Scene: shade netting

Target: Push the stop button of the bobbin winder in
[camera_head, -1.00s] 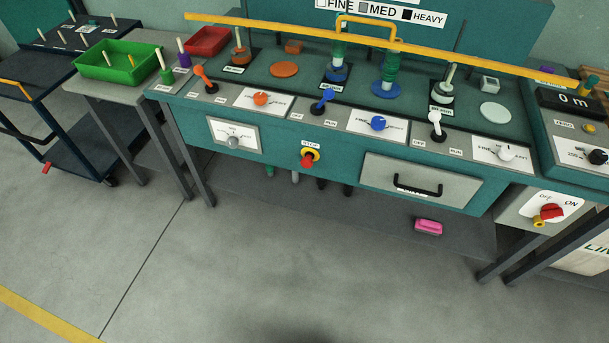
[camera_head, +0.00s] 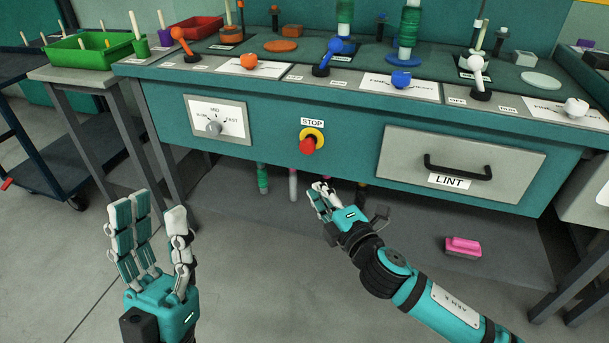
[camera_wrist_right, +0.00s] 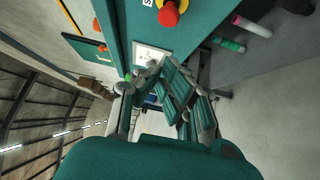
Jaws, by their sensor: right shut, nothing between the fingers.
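The stop button (camera_head: 307,145) is a red knob on a yellow ring, under a STOP label on the teal front panel of the bobbin winder (camera_head: 260,143). It also shows at the top of the right wrist view (camera_wrist_right: 168,14). My right gripper (camera_head: 318,190) is shut and empty, below the stop button and a little to its right in the head view, apart from it. In the right wrist view its fingers (camera_wrist_right: 160,85) lie below the button. My left gripper (camera_head: 150,215) is open and empty at the lower left, well away from the panel.
A speed dial (camera_head: 214,128) is left of the button, and a LINT drawer (camera_head: 460,165) with a black handle is to its right. Levers and knobs line the top edge. A pink object (camera_head: 463,246) lies on the lower shelf. The panel around the button is clear.

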